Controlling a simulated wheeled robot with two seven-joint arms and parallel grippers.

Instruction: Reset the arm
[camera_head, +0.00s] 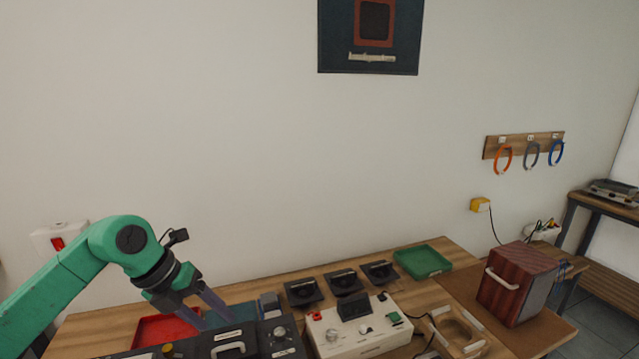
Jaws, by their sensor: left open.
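My left arm (72,272) is green and comes in from the lower left. Its dark gripper (220,314) points down and to the right, with its two fingers apart and nothing seen between them. It is over the left part of the wooden table, in front of a red tray and near a dark control box (205,346). Whether the fingertips touch anything cannot be told. My right gripper is not in view.
The table (105,322) holds a red tray (160,328), several black devices (345,282), a white control box (350,330), a green tray (423,262) and a red-brown wooden box (513,282). Coloured rings hang on a wall rack (522,143). Space above the table is free.

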